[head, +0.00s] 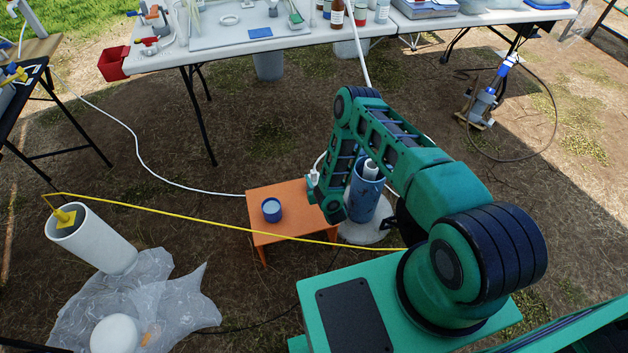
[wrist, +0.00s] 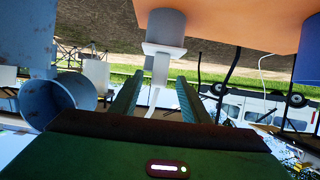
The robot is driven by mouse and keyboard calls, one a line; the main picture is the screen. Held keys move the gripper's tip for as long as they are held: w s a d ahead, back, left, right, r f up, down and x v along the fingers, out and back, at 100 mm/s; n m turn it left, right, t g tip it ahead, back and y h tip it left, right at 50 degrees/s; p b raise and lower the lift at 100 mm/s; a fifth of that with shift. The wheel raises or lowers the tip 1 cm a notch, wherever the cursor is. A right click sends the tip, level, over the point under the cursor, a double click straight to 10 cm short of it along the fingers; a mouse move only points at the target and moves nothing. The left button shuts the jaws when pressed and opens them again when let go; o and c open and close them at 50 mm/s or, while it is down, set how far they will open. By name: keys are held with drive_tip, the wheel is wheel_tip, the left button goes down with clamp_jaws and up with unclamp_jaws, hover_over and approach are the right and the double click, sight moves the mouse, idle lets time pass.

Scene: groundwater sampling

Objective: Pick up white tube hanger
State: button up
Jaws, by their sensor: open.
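The white tube hanger (wrist: 163,50) shows in the wrist view as a pale flat piece with a narrow stem, against a blue-grey cylinder. My gripper (wrist: 157,82) is open, with its two green fingers on either side of the stem. I cannot tell whether either finger touches it. In the head view my gripper is mostly hidden behind my own arm, beside the orange stool and the blue cylinder (head: 364,200); a small white part there may be the hanger.
The orange stool (head: 290,196) carries a blue cup (head: 271,209). A white pipe (head: 98,242) with a yellow fitting stands at left, near crumpled plastic sheeting (head: 165,300). Laden tables stand behind.

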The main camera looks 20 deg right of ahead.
drive_tip(key=shift+x, duration=3.85)
drive_tip(key=shift+r, duration=0.15)
drive_tip(key=shift+c, duration=0.7)
clamp_jaws()
